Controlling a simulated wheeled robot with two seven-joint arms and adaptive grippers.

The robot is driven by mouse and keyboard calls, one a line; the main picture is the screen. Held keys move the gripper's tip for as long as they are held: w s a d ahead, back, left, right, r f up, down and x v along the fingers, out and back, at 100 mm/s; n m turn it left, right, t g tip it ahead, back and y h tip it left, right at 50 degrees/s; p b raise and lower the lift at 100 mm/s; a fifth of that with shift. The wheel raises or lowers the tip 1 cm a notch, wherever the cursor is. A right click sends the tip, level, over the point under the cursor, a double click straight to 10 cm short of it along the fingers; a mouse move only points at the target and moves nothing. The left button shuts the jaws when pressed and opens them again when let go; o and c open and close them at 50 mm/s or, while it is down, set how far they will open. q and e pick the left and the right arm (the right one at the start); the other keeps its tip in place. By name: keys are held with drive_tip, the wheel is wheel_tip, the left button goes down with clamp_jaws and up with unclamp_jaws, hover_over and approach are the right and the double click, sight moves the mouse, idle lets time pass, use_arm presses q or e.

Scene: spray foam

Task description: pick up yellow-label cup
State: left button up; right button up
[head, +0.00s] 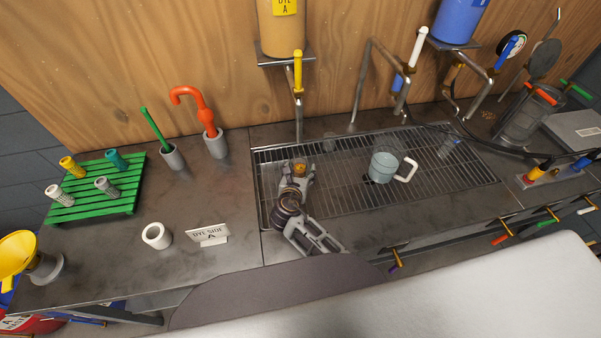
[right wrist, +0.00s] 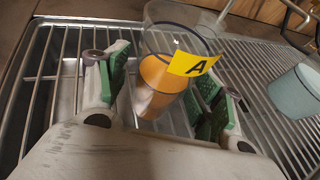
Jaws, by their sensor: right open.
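The yellow-label cup (right wrist: 162,70) is a clear cup with orange liquid in its lower part and a yellow label marked A. It stands upright on the metal grate. In the right wrist view it is between the two green-padded fingers of my right gripper (right wrist: 168,88), which is open around it. In the head view my right gripper (head: 298,178) is low over the left part of the grate, and it mostly hides the cup; a little orange shows there. My left gripper is not in view.
A pale blue mug (head: 384,167) stands on the grate (head: 440,180) to the right, with a clear cup (head: 448,147) beyond it. A tap with a yellow handle (head: 298,70) hangs behind my gripper. The left counter holds a green rack (head: 90,205) and a white cup (head: 157,236).

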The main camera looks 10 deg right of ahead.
drive_tip(key=c, duration=1.2)
drive_tip(key=shift+r+p, duration=0.35)
drive_tip(key=shift+p, duration=0.05)
